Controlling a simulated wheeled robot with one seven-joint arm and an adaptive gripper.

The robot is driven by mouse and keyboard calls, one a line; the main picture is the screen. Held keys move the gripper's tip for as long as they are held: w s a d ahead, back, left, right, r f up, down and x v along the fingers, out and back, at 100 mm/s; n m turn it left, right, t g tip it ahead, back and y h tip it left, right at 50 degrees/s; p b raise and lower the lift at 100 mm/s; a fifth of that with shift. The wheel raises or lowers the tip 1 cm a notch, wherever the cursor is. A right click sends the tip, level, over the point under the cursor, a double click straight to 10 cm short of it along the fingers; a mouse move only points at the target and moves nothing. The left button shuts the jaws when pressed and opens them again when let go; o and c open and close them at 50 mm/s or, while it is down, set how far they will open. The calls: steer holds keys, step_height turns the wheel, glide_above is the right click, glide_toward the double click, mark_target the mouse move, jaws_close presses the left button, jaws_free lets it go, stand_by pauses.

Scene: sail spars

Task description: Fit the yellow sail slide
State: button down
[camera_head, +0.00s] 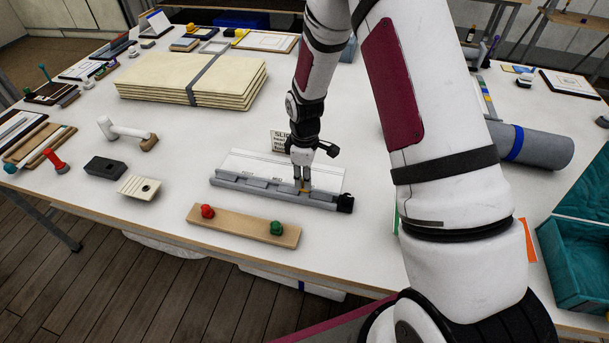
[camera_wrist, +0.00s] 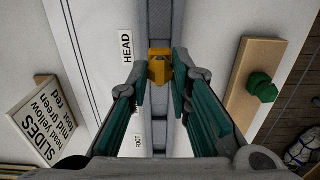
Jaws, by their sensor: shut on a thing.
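The yellow sail slide (camera_wrist: 160,66) is between the fingertips of my gripper (camera_wrist: 160,82), which is shut on it. In the head view my gripper (camera_head: 302,178) points down over the grey spar track (camera_head: 238,182), near its right end, with a bit of the yellow slide (camera_head: 304,190) showing. In the wrist view the slide lies in line with the grey track (camera_wrist: 160,22), beside the HEAD label (camera_wrist: 127,46). I cannot tell whether it is seated in the track or just above it. A FOOT label (camera_wrist: 138,146) lies further down; a label between is mostly hidden by a finger.
A wooden board (camera_head: 242,226) in front holds a red piece (camera_head: 207,211) and a green piece (camera_head: 277,228). A black end piece (camera_head: 346,203) sits at the track's right end. A SLIDES sign (camera_wrist: 45,120) stands behind. Black and cream blocks (camera_head: 140,187) lie left.

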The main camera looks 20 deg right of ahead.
steer(key=shift+f+b, duration=0.35)
steer(key=shift+f, duration=1.15)
steer(key=c, duration=1.4)
jaws_free()
steer(key=shift+o, duration=0.2)
steer(key=shift+r+p, duration=0.8)
steer(key=shift+r, duration=2.7)
